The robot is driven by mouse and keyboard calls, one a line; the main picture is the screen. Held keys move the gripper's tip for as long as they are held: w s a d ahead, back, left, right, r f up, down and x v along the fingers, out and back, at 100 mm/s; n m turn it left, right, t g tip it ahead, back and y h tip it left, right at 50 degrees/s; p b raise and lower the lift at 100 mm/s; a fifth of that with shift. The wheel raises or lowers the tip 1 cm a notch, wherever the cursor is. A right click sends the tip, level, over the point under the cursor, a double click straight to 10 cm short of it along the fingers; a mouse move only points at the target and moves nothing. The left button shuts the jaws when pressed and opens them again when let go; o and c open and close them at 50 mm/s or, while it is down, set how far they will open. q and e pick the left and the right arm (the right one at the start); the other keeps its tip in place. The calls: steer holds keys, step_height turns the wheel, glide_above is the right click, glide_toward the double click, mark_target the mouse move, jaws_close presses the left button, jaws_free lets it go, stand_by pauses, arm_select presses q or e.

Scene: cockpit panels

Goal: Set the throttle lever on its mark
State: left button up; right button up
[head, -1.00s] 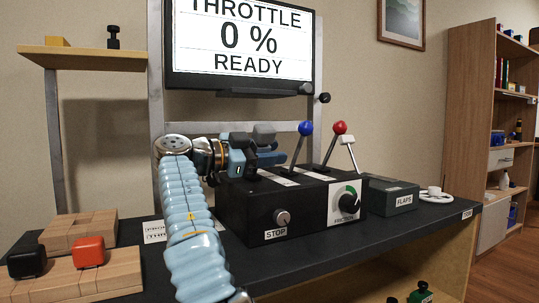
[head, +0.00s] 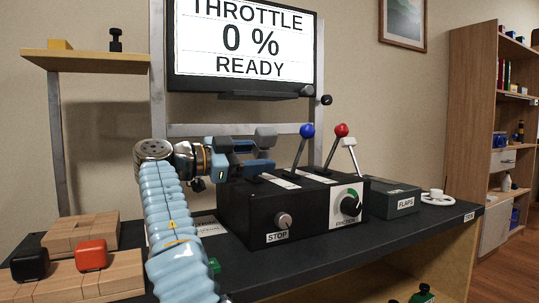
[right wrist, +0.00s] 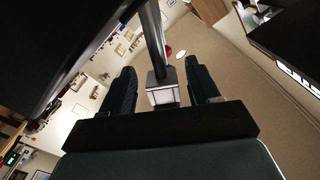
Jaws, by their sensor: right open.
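The throttle console (head: 250,217) is a black box with several levers, standing on the dark desk. A lever with a grey block handle (head: 265,132) is at its left, beside my right gripper (head: 263,154); I take it for the throttle lever. The gripper is open, coming from the left with its blue fingers about level with the handle. In the right wrist view a pale block on a metal shaft (right wrist: 163,90) shows between the two dark fingers, with gaps on both sides. The screen (head: 242,40) reads THROTTLE 0 % READY. The mark is not made out. My left gripper is out of view.
Levers with a blue ball (head: 307,131) and a red ball (head: 341,130) stand to the right. The console front has a STOP knob (head: 284,221) and a friction dial (head: 349,205). A FLAPS box (head: 394,199) is further right. Wooden blocks (head: 80,232) lie at the left.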

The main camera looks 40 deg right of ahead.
steer(key=p+v, duration=0.2)
steer(key=v, duration=0.8)
steer(key=shift+s, duration=0.1)
